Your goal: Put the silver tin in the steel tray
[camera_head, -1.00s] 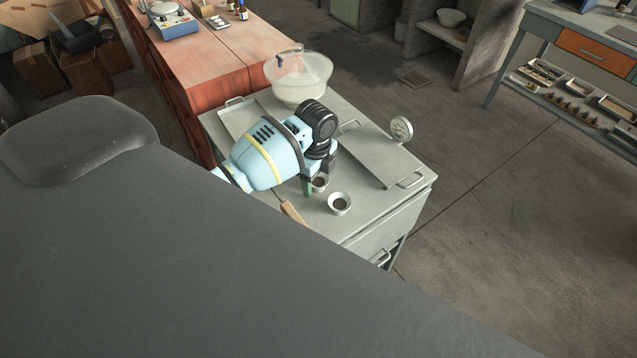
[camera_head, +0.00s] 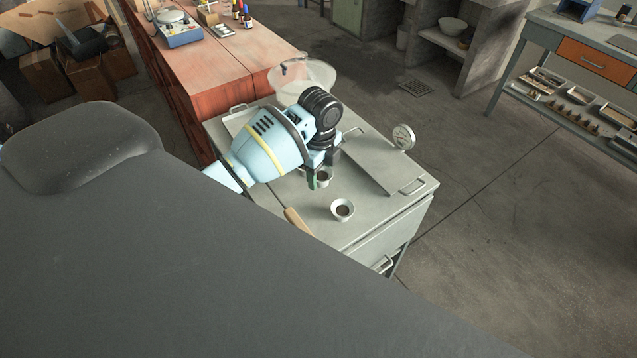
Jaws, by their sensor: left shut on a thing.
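My left gripper (camera_head: 318,179) reaches over the metal cart from the left and is shut on a small silver tin (camera_head: 325,176). The tin is partly hidden by the fingers and looks held a little above the cart top. The steel tray (camera_head: 378,168) is a flat grey tray on the cart, with a handle at its right end. The held tin is on the near side of the tray. My right gripper is not in view.
A small pale cup with dark contents (camera_head: 342,210) stands on the cart near the held tin. A wooden handle (camera_head: 298,221) lies at the near edge. A round dial gauge (camera_head: 403,137) and a translucent bowl (camera_head: 318,74) are at the back. The cart's front right corner is clear.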

